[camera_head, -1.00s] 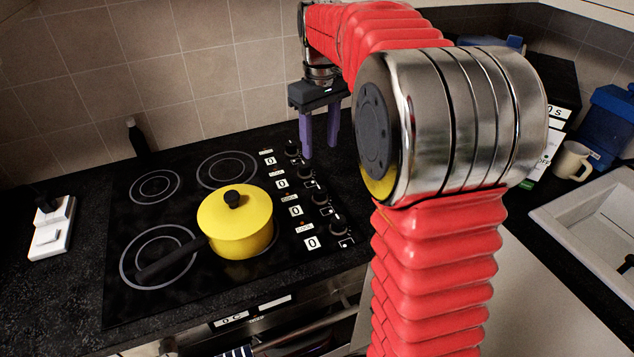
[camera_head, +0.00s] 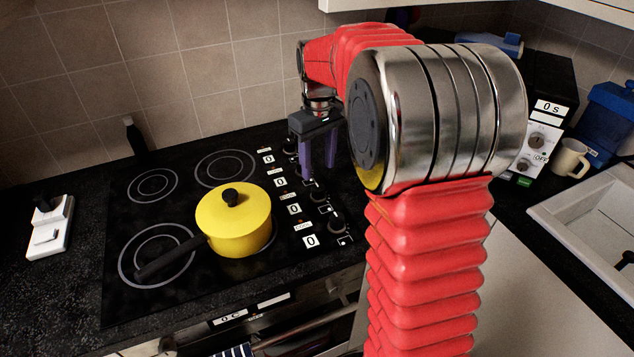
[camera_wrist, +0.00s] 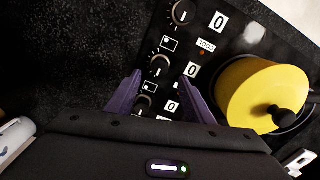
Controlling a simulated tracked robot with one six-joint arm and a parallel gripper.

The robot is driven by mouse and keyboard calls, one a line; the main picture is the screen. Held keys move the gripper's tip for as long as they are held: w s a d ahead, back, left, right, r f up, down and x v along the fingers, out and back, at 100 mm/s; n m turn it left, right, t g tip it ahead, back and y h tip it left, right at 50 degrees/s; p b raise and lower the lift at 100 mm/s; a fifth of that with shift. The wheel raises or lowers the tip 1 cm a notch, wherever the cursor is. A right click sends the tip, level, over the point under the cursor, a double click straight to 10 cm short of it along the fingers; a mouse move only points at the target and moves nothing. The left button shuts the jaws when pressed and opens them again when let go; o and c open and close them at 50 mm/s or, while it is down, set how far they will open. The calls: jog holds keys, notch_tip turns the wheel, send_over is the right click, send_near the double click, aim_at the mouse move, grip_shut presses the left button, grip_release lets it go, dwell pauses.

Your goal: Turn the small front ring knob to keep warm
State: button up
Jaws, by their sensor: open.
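The hob's control knobs run in a row along its right side, each beside a white label reading 0. The front knob (camera_head: 338,228) is clear of my gripper. The wrist view shows a top knob (camera_wrist: 182,13), a middle knob (camera_wrist: 160,65) and a lower knob (camera_wrist: 142,105). My gripper (camera_head: 318,168) points down over the rear part of the row, its purple fingers open and empty. In the wrist view the fingertips (camera_wrist: 164,82) lie either side of the knob line, near the middle knob; contact cannot be told. A yellow pan (camera_head: 234,222) covers the front right ring.
The black hob (camera_head: 195,205) shows three bare rings. The pan's black handle (camera_head: 170,260) points left. A wall socket-like white block (camera_head: 50,228) lies at left. A microwave (camera_head: 545,135), mug (camera_head: 570,158) and sink (camera_head: 590,215) stand at right.

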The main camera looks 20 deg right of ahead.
aim_at(318, 187)
notch_tip(318, 187, down, 7)
jog(key=shift+r, duration=0.2)
dwell(0.3)
jog(key=c, duration=1.1)
